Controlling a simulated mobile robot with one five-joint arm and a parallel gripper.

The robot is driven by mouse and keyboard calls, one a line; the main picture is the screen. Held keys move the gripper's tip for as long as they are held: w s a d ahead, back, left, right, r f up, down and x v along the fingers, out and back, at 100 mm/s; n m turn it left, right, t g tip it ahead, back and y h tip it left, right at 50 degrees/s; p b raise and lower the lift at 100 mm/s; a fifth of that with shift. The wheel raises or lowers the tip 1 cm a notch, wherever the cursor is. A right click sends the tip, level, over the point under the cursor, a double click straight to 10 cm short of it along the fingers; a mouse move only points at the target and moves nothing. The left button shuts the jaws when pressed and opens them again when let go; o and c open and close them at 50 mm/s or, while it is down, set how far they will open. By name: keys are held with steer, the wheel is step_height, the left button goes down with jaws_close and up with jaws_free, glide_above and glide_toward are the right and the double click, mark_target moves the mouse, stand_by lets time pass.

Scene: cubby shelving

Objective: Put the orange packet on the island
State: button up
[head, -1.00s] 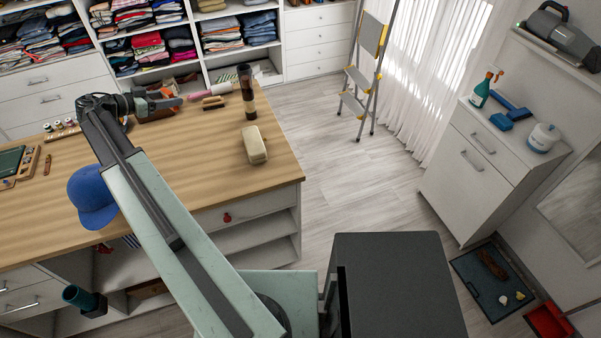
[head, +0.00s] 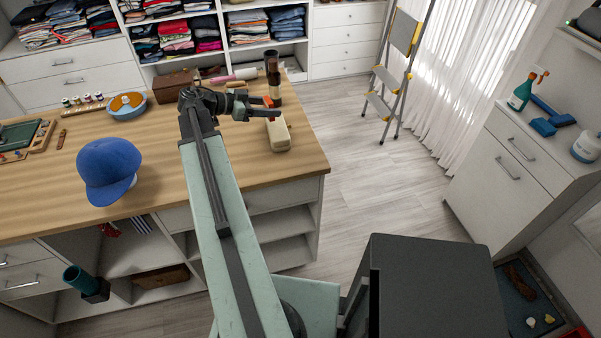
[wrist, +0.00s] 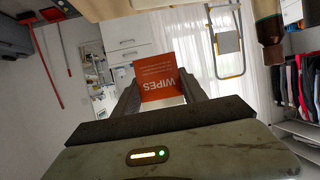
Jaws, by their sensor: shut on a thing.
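The orange packet, marked WIPES, (wrist: 158,78) is between my gripper's fingers in the wrist view, its lettering upside down. In the head view a small orange-red part of the packet (head: 268,101) shows at the fingertips. My gripper (head: 272,108) is shut on the packet, above the right part of the island near its far end. The island (head: 200,165) has a light wood top over white drawers and open shelves. I cannot tell how high the packet is above the top.
A cream block (head: 279,134) and a dark brown bottle (head: 272,75) stand close to the gripper. A blue cap (head: 108,170), a blue-rimmed bowl (head: 127,107) and a brown box (head: 175,84) are further left. The wood in front of the cream block is clear.

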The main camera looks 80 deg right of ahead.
steer(key=m+g+y+b, duration=0.1)
steer(key=m+y+b, duration=0.1)
steer(key=b, duration=0.1)
glide_above(301, 161)
step_height(301, 161, down, 5)
step_height(301, 161, down, 11)
steer(key=b, duration=1)
steer(key=shift+r+b, duration=0.15)
steer(key=shift+b, duration=0.15)
steer(key=shift+r, duration=0.2)
steer(key=shift+f, duration=0.15)
steer(key=o, duration=1.3)
steer(key=shift+o, duration=0.2)
